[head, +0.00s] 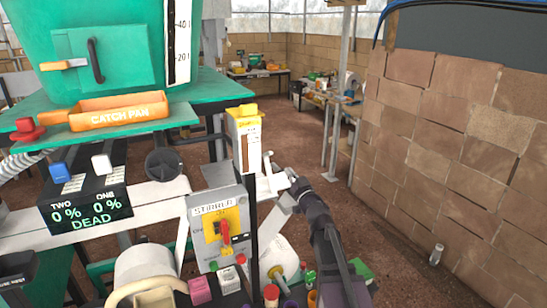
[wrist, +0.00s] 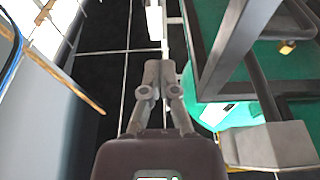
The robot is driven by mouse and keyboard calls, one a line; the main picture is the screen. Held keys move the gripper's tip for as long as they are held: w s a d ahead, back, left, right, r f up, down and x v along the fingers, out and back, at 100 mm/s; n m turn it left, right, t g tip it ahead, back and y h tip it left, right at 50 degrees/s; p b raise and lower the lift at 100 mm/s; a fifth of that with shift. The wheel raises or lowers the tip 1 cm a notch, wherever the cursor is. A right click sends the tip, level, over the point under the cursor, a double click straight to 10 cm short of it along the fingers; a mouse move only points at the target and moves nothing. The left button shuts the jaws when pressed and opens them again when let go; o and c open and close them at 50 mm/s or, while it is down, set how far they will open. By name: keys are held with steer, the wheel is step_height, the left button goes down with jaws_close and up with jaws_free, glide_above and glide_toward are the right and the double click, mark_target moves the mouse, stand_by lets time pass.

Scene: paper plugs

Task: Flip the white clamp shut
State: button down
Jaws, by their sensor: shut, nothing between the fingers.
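A small white piece (head: 277,182) at the right end of the white beam looks like the white clamp. I cannot tell its exact position, open or shut. My gripper (wrist: 162,68) shows in the wrist view with its grey fingers together and nothing between them. A narrow white upright piece (wrist: 154,22) lies just beyond the fingertips there, with a visible gap; it may be the same clamp. In the head view my dark arm rises at the lower right and its end is close beside the white piece.
A grey switch panel (head: 220,238) with a red lever stands left of my arm. A black display box (head: 85,208) carries a blue and a white block. An orange catch pan (head: 118,111) sits on the green shelf.

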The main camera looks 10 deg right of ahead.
steer(key=shift+w, duration=0.1)
steer(key=f+x, duration=0.3)
steer(key=x, duration=0.9)
steer(key=shift+w+r, duration=0.35)
steer(key=shift+w, duration=0.25)
steer(key=shift+w+a, duration=0.2)
